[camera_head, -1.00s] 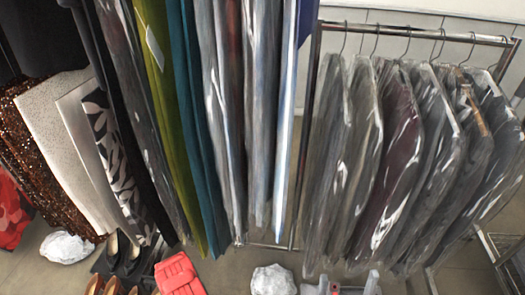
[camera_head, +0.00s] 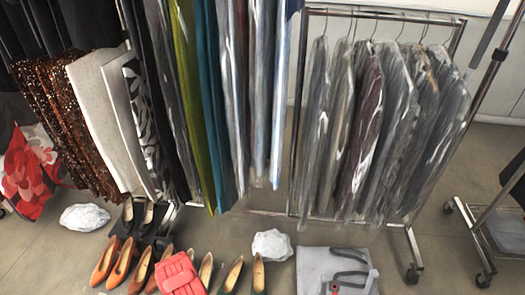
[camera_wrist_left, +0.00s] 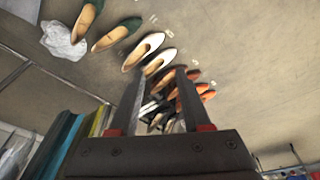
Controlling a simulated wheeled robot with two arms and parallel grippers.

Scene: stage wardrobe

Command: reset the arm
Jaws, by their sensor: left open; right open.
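My left gripper (camera_wrist_left: 161,78) shows in the left wrist view. Its two dark fingers with red bases stand apart, and nothing is held between them. White and orange shoes on the floor show beyond its tips. The rest of the right arm is out of frame.
A rack of plastic-covered garments (camera_head: 352,135) stands at the right, with long hanging garments (camera_head: 207,100) beside it. Shoes (camera_head: 106,262) and crumpled white bundles (camera_head: 272,244) lie on the floor in front. A wheeled stand (camera_head: 480,235) is at the far right.

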